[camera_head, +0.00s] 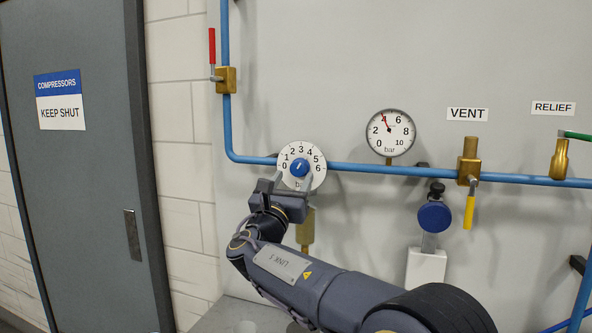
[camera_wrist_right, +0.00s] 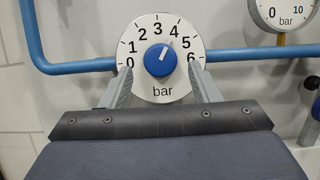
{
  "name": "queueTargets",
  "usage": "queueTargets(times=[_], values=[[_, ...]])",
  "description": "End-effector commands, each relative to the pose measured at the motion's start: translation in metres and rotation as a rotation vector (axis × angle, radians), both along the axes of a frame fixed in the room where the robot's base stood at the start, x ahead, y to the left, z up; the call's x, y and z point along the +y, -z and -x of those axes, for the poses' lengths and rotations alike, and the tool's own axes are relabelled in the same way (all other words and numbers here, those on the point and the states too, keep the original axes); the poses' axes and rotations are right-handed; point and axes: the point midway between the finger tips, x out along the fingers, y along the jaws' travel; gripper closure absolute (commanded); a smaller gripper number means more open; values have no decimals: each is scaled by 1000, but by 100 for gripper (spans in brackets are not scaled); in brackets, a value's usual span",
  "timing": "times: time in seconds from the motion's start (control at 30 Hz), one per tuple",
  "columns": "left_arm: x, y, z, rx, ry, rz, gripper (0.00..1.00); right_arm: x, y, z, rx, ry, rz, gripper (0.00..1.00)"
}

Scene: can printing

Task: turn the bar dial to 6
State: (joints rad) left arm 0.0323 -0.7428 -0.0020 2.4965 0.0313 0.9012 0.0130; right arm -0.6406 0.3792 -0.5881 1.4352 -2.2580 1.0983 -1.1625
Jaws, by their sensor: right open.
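The bar dial (camera_head: 318,174) is a round white plate on the wall, marked 0 to 6, with a blue knob (camera_head: 299,168) at its centre. In the right wrist view the dial (camera_wrist_right: 140,83) faces the camera, and the white mark on its knob (camera_wrist_right: 157,61) points up and right, at about 4. My right gripper (camera_head: 292,180) is open just below the knob. In the right wrist view its fingers (camera_wrist_right: 160,72) stand apart, on either side below the knob, near the 0 and 6. The knob is not gripped. My left gripper is not in view.
A blue pipe (camera_head: 350,168) runs behind the dial. A pressure gauge (camera_head: 398,145) to the right reads about 4. Further right are the VENT valve (camera_head: 469,166) with a yellow handle and the RELIEF valve (camera_head: 559,160). A red-handled valve (camera_head: 226,80) is upper left.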

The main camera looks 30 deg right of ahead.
Motion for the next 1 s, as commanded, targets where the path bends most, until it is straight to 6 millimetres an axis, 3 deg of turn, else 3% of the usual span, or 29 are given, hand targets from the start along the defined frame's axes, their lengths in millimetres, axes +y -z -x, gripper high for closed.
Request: queueTargets(times=[0.2, 0.53, 0.83, 1.0], values=[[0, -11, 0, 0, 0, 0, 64, -19, -11, -16, 1, 0, -2, 44], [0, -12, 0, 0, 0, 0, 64, -23, -12, -19, 0, -1, -4, 44], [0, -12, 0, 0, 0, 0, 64, -23, -11, -19, 0, -1, -4, 81], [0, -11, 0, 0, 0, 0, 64, -23, -11, -19, -6, -1, -9, 82]])
